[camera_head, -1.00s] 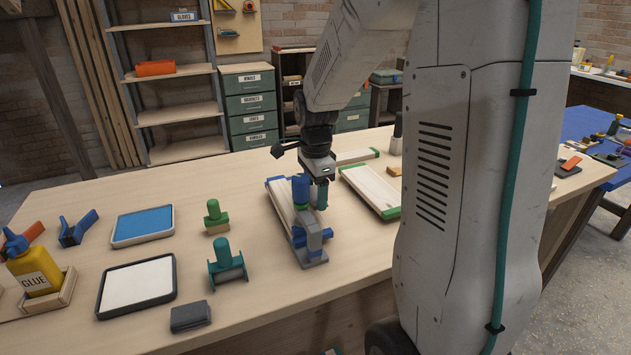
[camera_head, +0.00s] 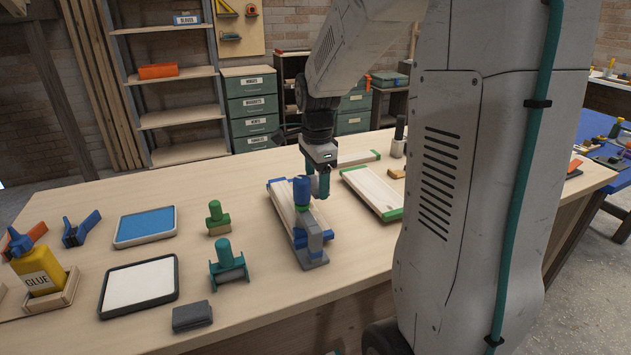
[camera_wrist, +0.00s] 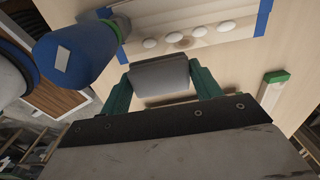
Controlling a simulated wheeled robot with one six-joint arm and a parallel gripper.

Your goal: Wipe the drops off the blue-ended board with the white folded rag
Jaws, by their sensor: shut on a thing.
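The blue-ended board (camera_head: 281,204) lies on the bench, left of my gripper in the head view. In the wrist view the board (camera_wrist: 215,37) shows several pale round drops (camera_wrist: 150,43) in a row, and a darker knot. My gripper (camera_head: 321,188) is over the board's right side. In the wrist view my gripper (camera_wrist: 161,74) has teal fingers shut on the folded rag (camera_wrist: 160,77), which looks pale grey in shade. The rag is just short of the drops. Whether it touches the board I cannot tell. In the head view the rag is not clearly visible.
A blue-and-grey clamp (camera_head: 313,239) stands at the board's near end, close to my gripper; its blue knob (camera_wrist: 70,58) is close at left in the wrist view. A green-ended board (camera_head: 372,190) lies to the right.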

